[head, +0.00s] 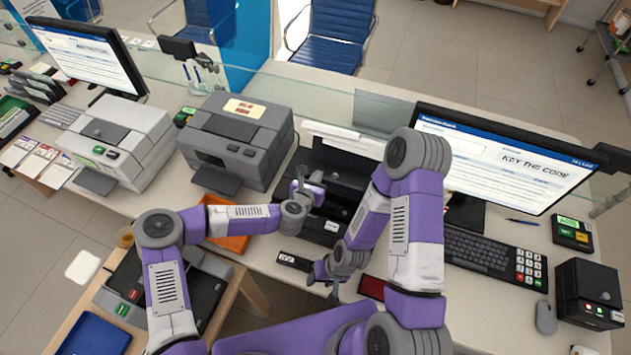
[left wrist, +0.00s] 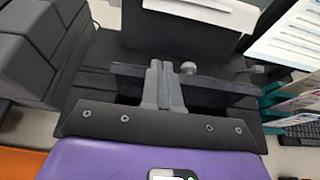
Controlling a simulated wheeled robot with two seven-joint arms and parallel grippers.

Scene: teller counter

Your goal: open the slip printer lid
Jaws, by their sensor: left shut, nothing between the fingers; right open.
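The black slip printer (head: 322,230) stands on the counter between a grey printer and the right monitor. White paper (head: 345,130) shows at its back, and also in the left wrist view (left wrist: 205,12). My left gripper (head: 302,173) is over the printer, its fingers shut and empty. In the left wrist view the fingertips (left wrist: 158,68) are at a dark panel (left wrist: 215,85), beside a small grey knob (left wrist: 188,67). I cannot tell whether they touch it, or how far the lid is raised. My right gripper (head: 331,292) is open and empty, low in front of the printer.
The grey printer (head: 237,140) stands close on the left. An orange tray (head: 235,242) lies under my left forearm. A small black block (head: 293,261) and a dark red pad (head: 372,288) lie near my right gripper. The keyboard (head: 478,252) is to the right.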

